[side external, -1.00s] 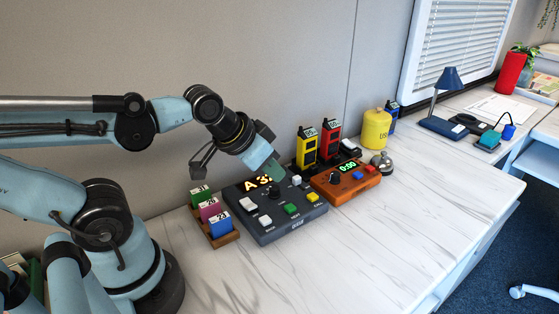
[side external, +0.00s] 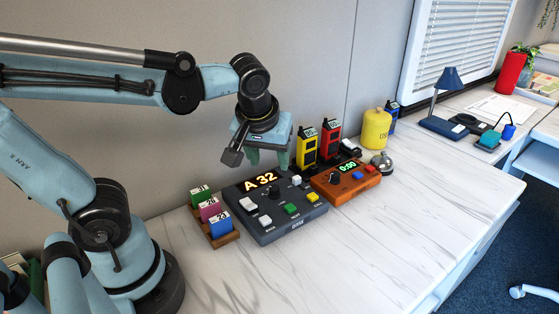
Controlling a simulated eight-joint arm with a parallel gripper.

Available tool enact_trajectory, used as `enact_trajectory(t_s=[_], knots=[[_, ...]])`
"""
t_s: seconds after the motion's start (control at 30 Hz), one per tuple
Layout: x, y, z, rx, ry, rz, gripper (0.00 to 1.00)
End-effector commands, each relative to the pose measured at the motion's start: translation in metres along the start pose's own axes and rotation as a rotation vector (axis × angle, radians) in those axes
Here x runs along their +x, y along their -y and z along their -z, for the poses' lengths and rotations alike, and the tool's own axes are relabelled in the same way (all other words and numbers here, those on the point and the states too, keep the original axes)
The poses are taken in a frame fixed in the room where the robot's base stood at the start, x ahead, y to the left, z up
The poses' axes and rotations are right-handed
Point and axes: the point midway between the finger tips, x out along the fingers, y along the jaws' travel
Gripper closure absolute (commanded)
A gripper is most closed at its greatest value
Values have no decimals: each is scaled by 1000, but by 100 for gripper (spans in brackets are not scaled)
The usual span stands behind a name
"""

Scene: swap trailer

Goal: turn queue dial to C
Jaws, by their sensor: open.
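The dark grey queue box (side external: 285,228) lies on the white marble-look counter. Its display (side external: 262,180) reads "A 32" in orange. The black queue dial (side external: 274,192) sits on the box below the display; its pointer setting is too small to read. White, green and yellow buttons surround the dial. My gripper (side external: 268,158) points down with its greenish fingers apart, above and behind the display. It is open, holds nothing and appears clear of the box.
An orange timer box (side external: 345,182) showing "0:00" stands right of the queue box. A wooden rack (side external: 219,238) with coloured ticket cards stands left. Yellow (side external: 306,148) and red (side external: 330,140) handsets stand behind. The counter in front is clear.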

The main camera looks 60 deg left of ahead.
Motion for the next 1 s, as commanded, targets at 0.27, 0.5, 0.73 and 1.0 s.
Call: enact_trajectory(t_s=[0.27, 0.5, 0.73, 1.0], knots=[[6, 2, 4, -83, 1, 47, 47], [32, 3, 4, -82, 0, 45, 47], [59, 4, 4, -81, 0, 45, 47], [90, 5, 4, -81, 1, 44, 47]])
